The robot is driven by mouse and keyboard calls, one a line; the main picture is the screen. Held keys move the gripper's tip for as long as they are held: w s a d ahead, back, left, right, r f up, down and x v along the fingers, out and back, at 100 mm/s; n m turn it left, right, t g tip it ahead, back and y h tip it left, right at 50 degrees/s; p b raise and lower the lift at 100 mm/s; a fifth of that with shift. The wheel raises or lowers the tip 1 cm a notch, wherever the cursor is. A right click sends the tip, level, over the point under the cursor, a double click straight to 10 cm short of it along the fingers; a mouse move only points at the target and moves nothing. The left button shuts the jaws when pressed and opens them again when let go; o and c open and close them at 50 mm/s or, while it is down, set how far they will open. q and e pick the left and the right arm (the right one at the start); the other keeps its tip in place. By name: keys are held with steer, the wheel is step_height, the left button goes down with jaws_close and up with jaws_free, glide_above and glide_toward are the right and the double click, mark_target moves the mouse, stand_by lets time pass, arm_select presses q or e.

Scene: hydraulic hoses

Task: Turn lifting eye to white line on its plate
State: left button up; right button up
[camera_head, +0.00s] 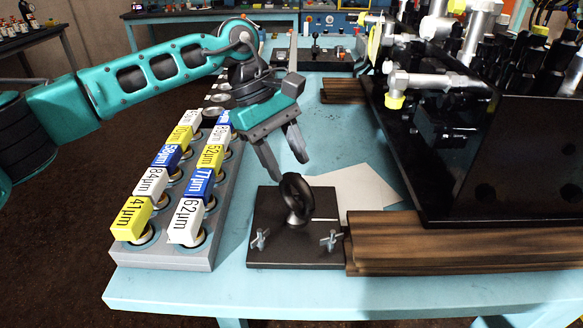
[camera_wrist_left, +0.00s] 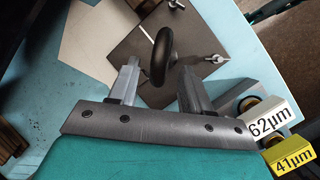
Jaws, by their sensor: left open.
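The dark lifting eye (camera_head: 296,198) stands upright on a black square plate (camera_head: 285,253) near the table's front edge. A short white line (camera_head: 325,220) shows on the plate, to the right of the eye's base. The ring is turned at an angle to this line. My left gripper (camera_head: 286,168) is open and empty, just above and behind the eye, fingers pointing down. In the left wrist view the eye (camera_wrist_left: 161,55) appears between the two spread fingers, with no visible contact. My right gripper is in neither view.
Two wing-shaped screws (camera_head: 330,240) sit on the plate's front corners. A grey rack (camera_head: 165,258) of labelled white, yellow and blue blocks stands left. Wooden beams (camera_head: 460,242) and a large black machine (camera_head: 520,160) stand right. A pale sheet (camera_head: 360,187) lies behind the plate.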

arm_select(q)
steer(key=shift+x, duration=1.45)
steer(key=shift+c, duration=0.2)
jaws_close()
